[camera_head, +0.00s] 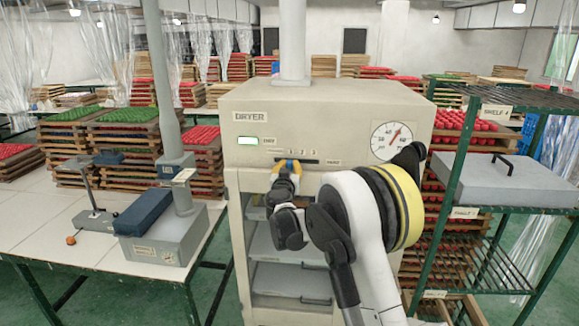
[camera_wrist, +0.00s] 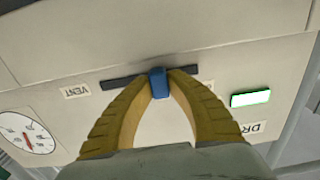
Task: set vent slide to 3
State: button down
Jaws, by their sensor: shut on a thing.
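The vent slide is a blue knob (camera_wrist: 158,84) in a dark horizontal slot (camera_wrist: 123,82) on the dryer front. The numbers are not readable there.
The dryer (camera_head: 330,110) has a green-lit switch (camera_head: 247,141) left of the slot and a round dial (camera_head: 391,142) at right. Its open shelves (camera_head: 290,280) are below. A table with a grey box (camera_head: 165,240) stands left. A green rack (camera_head: 500,210) stands close on the right.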

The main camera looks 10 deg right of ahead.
jog(key=s+d, duration=0.1)
jog(key=d, duration=0.1)
jog(key=d+b, duration=0.1)
jog(key=d, duration=0.2)
jog(key=s+d+b, duration=0.1)
jog(key=d, duration=0.2)
jog(key=shift+s, duration=0.3)
jog(key=c, duration=1.3)
grip_release()
jog(key=shift+d, duration=0.2)
jog(key=shift+s+a, duration=0.3)
jog(key=shift+s, duration=0.05)
send_near(315, 161)
jog(key=v, duration=0.5)
jog(key=shift+s+a, duration=0.1)
jog(key=shift+s, duration=0.25)
